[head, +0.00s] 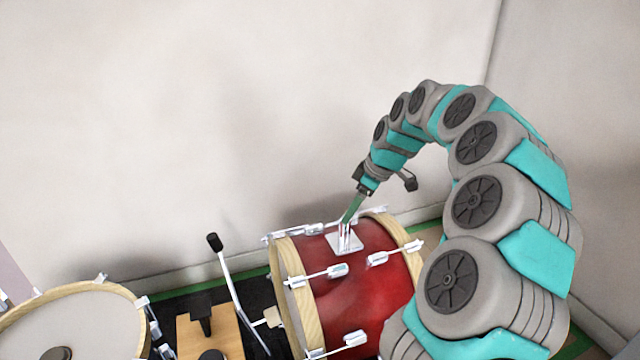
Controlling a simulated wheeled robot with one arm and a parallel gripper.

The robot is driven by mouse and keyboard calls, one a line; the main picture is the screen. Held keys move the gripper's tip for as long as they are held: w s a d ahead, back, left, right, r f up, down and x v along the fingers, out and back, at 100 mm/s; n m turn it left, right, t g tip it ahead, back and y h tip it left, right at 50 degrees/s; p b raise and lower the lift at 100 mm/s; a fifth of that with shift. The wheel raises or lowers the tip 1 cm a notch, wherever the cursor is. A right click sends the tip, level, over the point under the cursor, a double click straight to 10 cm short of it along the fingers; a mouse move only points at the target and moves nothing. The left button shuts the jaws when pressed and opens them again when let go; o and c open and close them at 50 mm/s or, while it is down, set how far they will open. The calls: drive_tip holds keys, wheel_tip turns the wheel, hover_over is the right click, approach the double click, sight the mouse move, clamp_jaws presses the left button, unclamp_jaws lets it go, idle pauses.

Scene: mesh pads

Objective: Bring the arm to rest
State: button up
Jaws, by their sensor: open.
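My arm (470,190), teal and grey, arches up from the lower right and bends down to the left. My gripper (350,212) is at its end, pointing down, with green fingers. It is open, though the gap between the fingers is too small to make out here. The fingertips are at or just above a silver bracket (345,243) on top of a red drum (358,290). I cannot tell whether they touch it. The lower arm links hide the drum's right end.
A second drum (75,325) with a pale head is at the lower left. Pale walls (200,120) rise behind and at right. The space above the drums at left is clear.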

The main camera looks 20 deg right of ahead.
drive_tip(key=s+a+r+m+g+p, duration=0.1)
drive_tip(key=s+a+r+p, duration=0.15)
drive_tip(key=s+a, duration=0.5)
drive_tip(key=s+a+r+m+g+p, duration=0.1)
drive_tip(key=s+a+r, duration=0.3)
drive_tip(key=s+a, duration=0.35)
drive_tip(key=s+f+m+g+h+p, duration=0.2)
drive_tip(key=s+m, duration=0.5)
drive_tip(key=s, duration=1.7)
drive_tip(key=shift+s+a+f+g+h+p, duration=0.3)
drive_tip(key=shift+a+g+h, duration=0.1)
drive_tip(key=shift+h, duration=0.2)
drive_tip(key=shift+d, duration=0.1)
